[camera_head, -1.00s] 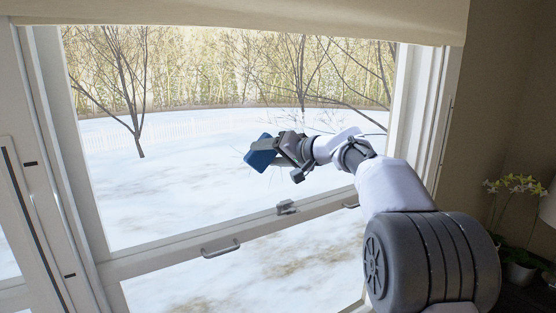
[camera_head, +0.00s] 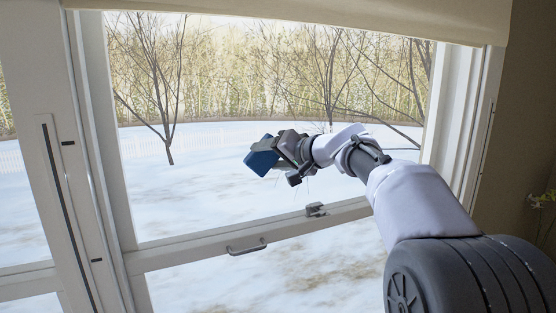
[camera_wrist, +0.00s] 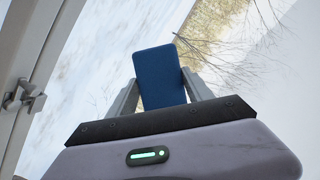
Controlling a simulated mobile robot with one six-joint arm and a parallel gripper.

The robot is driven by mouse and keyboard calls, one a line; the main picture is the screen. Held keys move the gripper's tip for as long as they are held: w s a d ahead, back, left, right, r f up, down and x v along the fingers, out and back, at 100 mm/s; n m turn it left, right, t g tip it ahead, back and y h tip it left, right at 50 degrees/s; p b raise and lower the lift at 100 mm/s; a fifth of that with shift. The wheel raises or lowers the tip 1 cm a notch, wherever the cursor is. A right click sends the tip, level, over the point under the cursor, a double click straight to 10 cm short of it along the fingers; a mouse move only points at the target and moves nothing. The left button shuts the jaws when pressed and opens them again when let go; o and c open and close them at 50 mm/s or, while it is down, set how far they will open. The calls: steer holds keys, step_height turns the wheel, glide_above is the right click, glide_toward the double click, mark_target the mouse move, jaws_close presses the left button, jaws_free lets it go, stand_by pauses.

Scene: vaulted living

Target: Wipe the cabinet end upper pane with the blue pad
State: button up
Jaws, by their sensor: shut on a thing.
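The blue pad (camera_head: 262,157) is held out at the end of my arm, in front of the upper window pane (camera_head: 215,195). My gripper (camera_head: 280,150) is shut on it. In the wrist view the blue pad (camera_wrist: 160,77) sits between the two grey fingers of my gripper (camera_wrist: 160,95), its flat face toward the camera. I cannot tell whether the pad touches the glass. Snow and bare trees show through the pane. No cabinet is in view; the pane in front of me is a window sash.
A white rail (camera_head: 200,249) with a pull handle (camera_head: 246,247) and a latch (camera_head: 316,210) crosses below the pane. A shade (camera_head: 300,20) hangs along the top. White frame posts stand left and right. A plant (camera_head: 545,199) is at the right edge.

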steer(key=shift+d, duration=0.1)
steer(key=s+b, duration=0.1)
steer(key=s+d+b, duration=0.1)
steer(key=b, duration=0.1)
steer(key=s+b, duration=0.1)
steer(key=s, duration=0.1)
steer(key=shift+s+d+f+b, duration=0.1)
steer(key=shift+d+f+b, duration=0.1)
steer(key=shift+d+b, duration=0.15)
steer(key=shift+s+d+r, duration=0.25)
steer(key=shift+s+d, duration=0.05)
steer(key=shift+s, duration=0.35)
steer(key=s+b, duration=0.1)
steer(key=s+d+b, duration=0.1)
steer(key=shift+s+d+b, duration=0.1)
steer(key=shift+s+b, duration=0.2)
steer(key=shift+b, duration=0.05)
